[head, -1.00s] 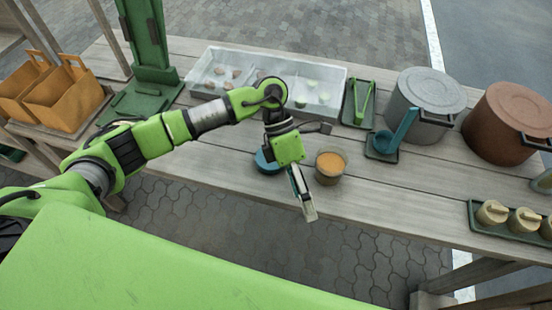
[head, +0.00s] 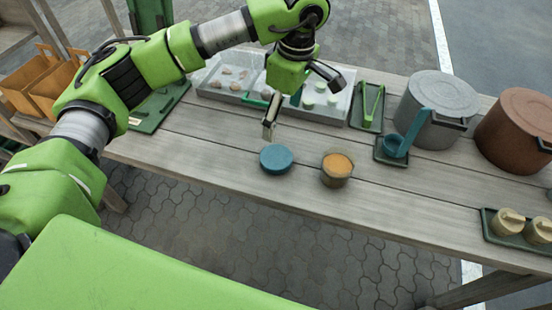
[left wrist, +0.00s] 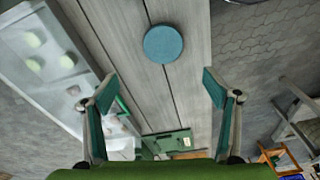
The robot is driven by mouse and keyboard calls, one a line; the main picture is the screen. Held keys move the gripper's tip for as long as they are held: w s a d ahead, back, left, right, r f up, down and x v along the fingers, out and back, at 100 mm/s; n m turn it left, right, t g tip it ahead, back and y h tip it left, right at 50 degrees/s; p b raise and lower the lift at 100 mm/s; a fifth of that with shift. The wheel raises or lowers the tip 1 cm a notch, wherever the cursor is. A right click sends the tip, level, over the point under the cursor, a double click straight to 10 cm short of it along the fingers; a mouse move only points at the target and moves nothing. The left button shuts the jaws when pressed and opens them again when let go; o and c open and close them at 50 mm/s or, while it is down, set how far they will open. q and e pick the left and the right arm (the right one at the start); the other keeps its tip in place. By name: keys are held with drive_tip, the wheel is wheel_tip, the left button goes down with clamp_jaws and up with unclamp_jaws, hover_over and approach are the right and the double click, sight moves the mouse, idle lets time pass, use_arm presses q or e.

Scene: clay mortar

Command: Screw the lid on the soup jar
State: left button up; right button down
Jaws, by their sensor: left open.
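The lid is a round blue disc (head: 276,158) lying flat near the front edge of the table; it also shows in the left wrist view (left wrist: 163,44). The soup jar (head: 337,169), open and filled with orange soup, stands upright just to the right of the lid, a small gap apart. My left gripper (head: 268,132) is above the table, a little behind and above the lid, fingers pointing down. In the left wrist view its two fingers (left wrist: 156,85) are wide apart with nothing between them. My right gripper is not in view.
A clear-lidded tray (head: 240,85) lies behind the gripper. Green tongs (head: 373,103), a blue ladle (head: 396,146), a grey pot (head: 432,108) and a brown pot (head: 515,130) stand to the right. Small beige jars (head: 509,221) sit on a green tray. Bare planks surround the lid.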

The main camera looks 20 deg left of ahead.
use_arm(q)
hover_over(276, 157)
drive_tip(key=f, duration=0.5)
drive_tip(key=f+p, duration=0.1)
drive_tip(key=f, duration=0.2)
drive_tip(key=shift+w+d+f, duration=0.25)
drive_tip(key=shift+w+f, duration=0.05)
drive_tip(key=shift+w, duration=0.05)
drive_tip(key=shift+s+f, duration=0.15)
drive_tip(key=shift+f, duration=0.15)
drive_tip(key=f, duration=0.1)
drive_tip(key=f+p, duration=0.1)
drive_tip(key=f, duration=0.1)
drive_tip(key=shift+s+a+f, duration=0.1)
drive_tip(key=shift+s+f, duration=0.1)
drive_tip(key=shift+f, duration=0.6)
drive_tip(key=c, duration=0.9)
